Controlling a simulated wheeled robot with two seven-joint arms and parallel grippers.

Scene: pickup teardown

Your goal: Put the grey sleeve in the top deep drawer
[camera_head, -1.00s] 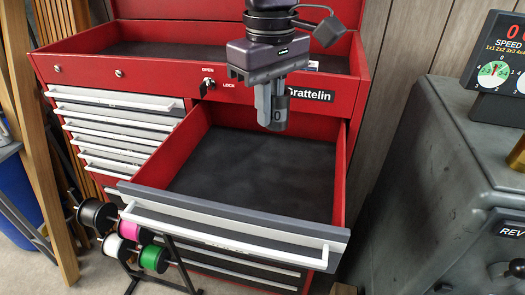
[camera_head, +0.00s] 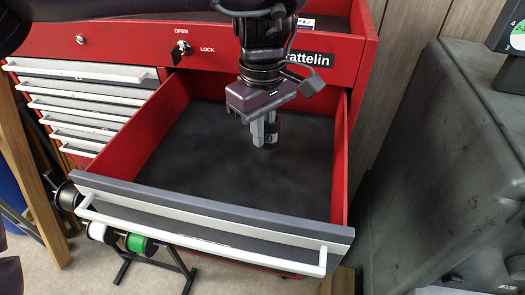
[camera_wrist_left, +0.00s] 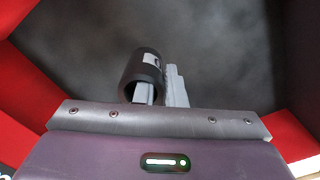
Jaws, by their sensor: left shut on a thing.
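The top deep drawer (camera_head: 180,196) of the red tool chest is pulled open, and its dark floor is bare around my gripper. My left gripper (camera_head: 264,132) points down inside the drawer, toward its back right. It is shut on the grey sleeve (camera_head: 271,136), a short dark tube with a pale label. In the left wrist view the sleeve (camera_wrist_left: 142,72) has one finger inside its bore and the other against its outside wall. Whether the sleeve touches the drawer floor I cannot tell. My right gripper is not in view.
The drawer's red side walls (camera_head: 341,165) and grey front with a white handle (camera_head: 200,228) bound the space. Shut shallow drawers (camera_head: 85,105) are at the left. Spools on a stand (camera_head: 138,244) are below the drawer front. A grey machine (camera_head: 440,170) stands at the right.

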